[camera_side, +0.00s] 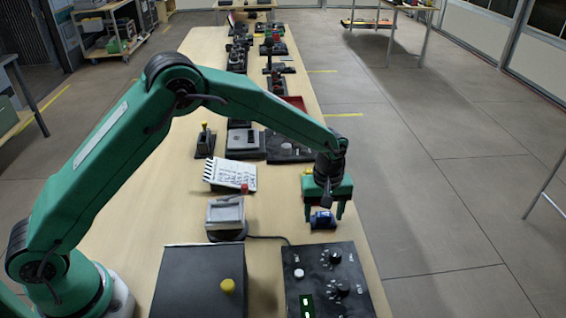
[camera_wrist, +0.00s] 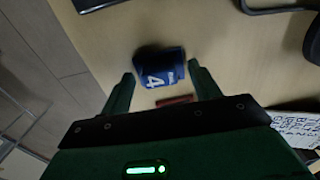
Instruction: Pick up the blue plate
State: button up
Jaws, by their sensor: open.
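The blue plate (camera_side: 321,217) is small and sits near the right edge of the wooden table (camera_side: 185,195). In the wrist view the blue plate (camera_wrist: 163,75) shows a white 4 and has a dark part along its far side. My gripper (camera_side: 324,212) is above it, pointing down, with a finger to each side of it. In the wrist view my gripper (camera_wrist: 160,74) is open, and the plate lies between the fingertips with nothing clearly gripped. Whether a finger touches the plate I cannot tell.
A black control panel (camera_side: 318,262) with knobs stands in front of the plate. A dark red piece (camera_wrist: 175,100) lies close to the plate. Bare table lies left of the plate; the floor drops off right.

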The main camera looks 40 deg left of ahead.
aim_at(324, 214)
jog(key=shift+c, duration=0.2)
jog(key=c, duration=1.1)
jog(key=shift+r, duration=0.15)
jog(key=shift+r, duration=0.85)
notch_tip(324, 214, up, 2)
jog(key=shift+r, duration=0.25)
jog(key=s+d+r, duration=0.2)
jog(key=s, duration=0.1)
jog(key=s+d+r, duration=0.2)
jog(key=s, duration=0.1)
jog(key=s+d+r, duration=0.2)
jog(key=s+d, duration=0.1)
jog(key=shift+s+d+r, duration=0.1)
jog(key=shift+r, duration=0.2)
